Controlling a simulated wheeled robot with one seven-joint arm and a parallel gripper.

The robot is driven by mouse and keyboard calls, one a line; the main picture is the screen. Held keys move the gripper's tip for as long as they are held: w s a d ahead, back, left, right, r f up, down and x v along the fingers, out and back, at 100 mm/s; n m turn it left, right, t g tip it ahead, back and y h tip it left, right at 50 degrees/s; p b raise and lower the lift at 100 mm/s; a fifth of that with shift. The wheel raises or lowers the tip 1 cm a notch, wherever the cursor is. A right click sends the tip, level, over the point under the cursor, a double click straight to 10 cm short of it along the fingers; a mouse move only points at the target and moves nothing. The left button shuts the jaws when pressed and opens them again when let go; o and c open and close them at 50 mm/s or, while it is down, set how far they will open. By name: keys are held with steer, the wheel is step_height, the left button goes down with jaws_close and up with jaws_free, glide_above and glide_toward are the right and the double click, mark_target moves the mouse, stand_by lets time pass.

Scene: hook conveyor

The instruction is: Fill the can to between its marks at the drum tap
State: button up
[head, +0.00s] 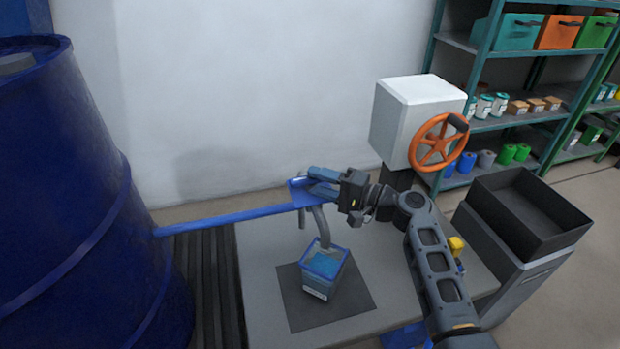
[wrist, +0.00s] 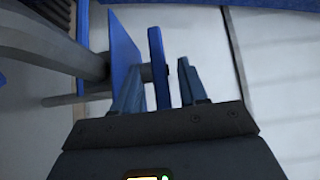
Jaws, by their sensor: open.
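A large blue drum (head: 70,190) stands at the left, and a blue pipe (head: 225,218) runs from it to the tap (head: 303,190). The tap's grey spout (head: 322,228) curves down over the can (head: 319,288). The can is an upright square vessel with a blue rim and blue liquid inside; I cannot make out its marks or the liquid's exact level. My gripper (head: 318,182) is at the tap. In the wrist view, its open fingers stand on either side of a thin blue tap handle plate (wrist: 157,50), with a gap at the right finger. I cannot tell whether liquid is running.
The can stands on a dark square mat (head: 355,296) on a grey table (head: 262,320). Behind my arm is a white box (head: 405,115) with an orange handwheel (head: 428,150). A dark open bin (head: 525,212) stands at the right, and stocked shelves (head: 500,125) stand behind it.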

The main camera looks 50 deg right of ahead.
steer(key=shift+x, duration=1.2)
jaws_close()
